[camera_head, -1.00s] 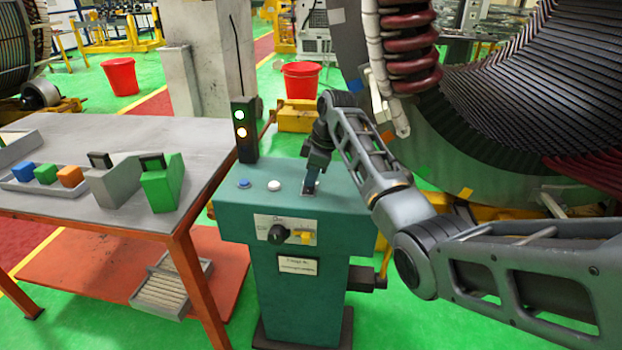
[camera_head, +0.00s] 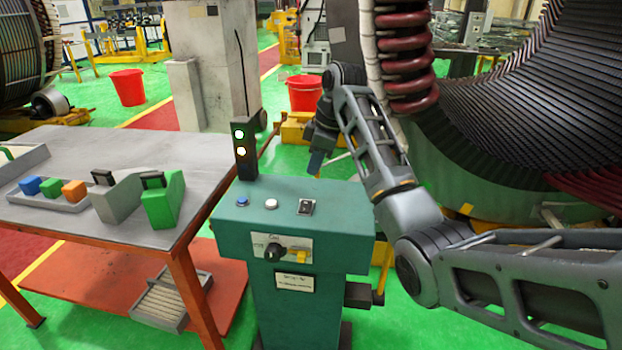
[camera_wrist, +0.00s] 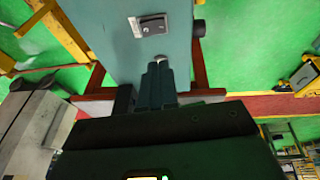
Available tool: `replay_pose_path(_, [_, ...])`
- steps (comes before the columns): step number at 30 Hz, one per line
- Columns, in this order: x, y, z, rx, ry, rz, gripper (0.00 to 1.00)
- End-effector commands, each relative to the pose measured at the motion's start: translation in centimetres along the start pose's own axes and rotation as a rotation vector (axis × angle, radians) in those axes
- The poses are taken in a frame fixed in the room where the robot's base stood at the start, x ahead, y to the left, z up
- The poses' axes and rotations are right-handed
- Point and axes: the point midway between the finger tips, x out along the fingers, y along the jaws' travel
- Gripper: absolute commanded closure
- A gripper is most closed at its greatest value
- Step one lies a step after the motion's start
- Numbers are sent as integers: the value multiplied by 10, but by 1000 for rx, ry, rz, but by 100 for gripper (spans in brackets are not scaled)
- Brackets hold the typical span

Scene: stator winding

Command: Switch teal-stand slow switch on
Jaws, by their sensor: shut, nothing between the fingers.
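The teal stand (camera_head: 262,215) is in the middle of the head view. On its top are a blue button (camera_head: 242,201), a white button (camera_head: 271,204) and a small rocker switch (camera_head: 306,207) on a metal plate. The switch also shows in the wrist view (camera_wrist: 152,26). A black knob (camera_head: 275,252) and a yellow switch (camera_head: 300,257) are on the front panel; the label is too small to read. My gripper (camera_head: 316,163) is shut and empty, raised above the stand's far right edge. Its fingers also show in the wrist view (camera_wrist: 160,68), apart from the switch.
A signal tower (camera_head: 243,150) with two lit lamps stands at the stand's back left corner. A grey table (camera_head: 120,150) with a green case (camera_head: 163,200) and coloured blocks is at left. A large stator (camera_head: 510,110) and red coils (camera_head: 405,60) are at right.

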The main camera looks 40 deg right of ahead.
Motion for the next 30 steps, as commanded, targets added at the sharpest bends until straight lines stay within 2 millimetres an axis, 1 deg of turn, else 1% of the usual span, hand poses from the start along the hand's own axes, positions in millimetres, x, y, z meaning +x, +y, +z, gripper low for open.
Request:
replay_pose_path(1, [-6,0,0,0,2,3,100])
replay_pose_path(4, [-16,-1,0,0,1,2,100])
replay_pose_path(7, [-21,-2,0,0,0,1,100])
replay_pose_path(11, [-22,-3,0,0,0,0,100])
replay_pose_path(26, [-21,-3,0,1,0,0,100])
replay_pose_path(28, [-15,-6,0,5,5,2,100])
replay_pose_path(30, [0,-14,0,17,16,10,100])
